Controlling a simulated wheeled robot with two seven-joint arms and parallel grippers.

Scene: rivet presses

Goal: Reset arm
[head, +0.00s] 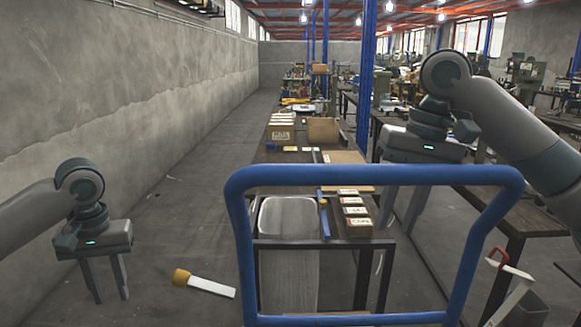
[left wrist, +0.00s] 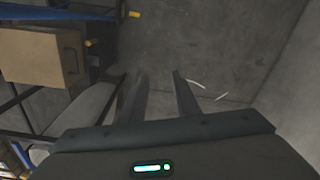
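My left gripper (head: 106,280) hangs at the left of the head view, over the bare floor, fingers pointing down. Its two fingers are apart with nothing between them. In the left wrist view the same fingers (left wrist: 160,95) are spread, with only floor between them. My right gripper (head: 400,200) is at the upper right, beyond the blue cart handle. Its fingers also point down and look apart, with nothing seen between them; the lower ends are partly hidden by the handle.
A blue cart handle (head: 375,177) crosses the front. Behind it a table holds several small labelled boxes (head: 352,210). A yellow-headed white object (head: 207,284) lies on the floor beside my left gripper. A cardboard box (left wrist: 42,57) shows in the left wrist view. The left floor is mostly clear.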

